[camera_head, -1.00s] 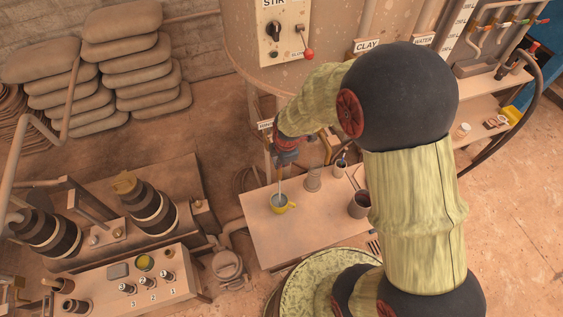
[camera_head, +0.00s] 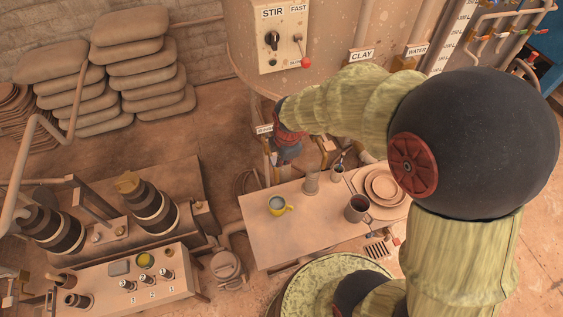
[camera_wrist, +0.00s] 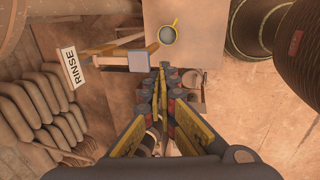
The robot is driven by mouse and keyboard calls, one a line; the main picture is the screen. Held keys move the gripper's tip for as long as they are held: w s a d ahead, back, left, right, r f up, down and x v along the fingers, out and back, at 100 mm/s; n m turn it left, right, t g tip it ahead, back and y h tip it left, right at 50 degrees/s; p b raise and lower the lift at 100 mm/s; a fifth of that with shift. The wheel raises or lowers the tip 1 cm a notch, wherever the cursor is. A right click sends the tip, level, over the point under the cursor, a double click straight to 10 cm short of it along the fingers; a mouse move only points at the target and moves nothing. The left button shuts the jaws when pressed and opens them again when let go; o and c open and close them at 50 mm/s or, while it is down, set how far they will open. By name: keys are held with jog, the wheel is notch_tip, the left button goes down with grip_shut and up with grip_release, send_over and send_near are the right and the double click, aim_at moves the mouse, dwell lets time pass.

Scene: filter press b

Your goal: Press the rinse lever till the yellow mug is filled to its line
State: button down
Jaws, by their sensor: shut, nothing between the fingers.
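The yellow mug (camera_head: 277,205) stands upright on the pale table, with greyish liquid inside. It also shows near the top of the wrist view (camera_wrist: 168,35); its fill line cannot be made out. The rinse sign (camera_wrist: 73,67) hangs at left in the wrist view. A pale block on a bar, apparently the rinse lever (camera_wrist: 139,61), is just left of my fingertips; I cannot tell whether they touch. My gripper (camera_wrist: 161,74) is shut and empty. In the head view my gripper (camera_head: 287,152) is above and beyond the mug. No stream shows over the mug.
A grey cup (camera_head: 357,208), a small canister (camera_head: 311,183) and stacked plates (camera_head: 381,186) are on the table (camera_head: 260,240). The tank (camera_head: 345,30) with the stir panel rises behind. The table's front left is clear.

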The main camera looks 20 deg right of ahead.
jog(key=shift+s+v, duration=0.25)
jog(key=shift+v, duration=0.85)
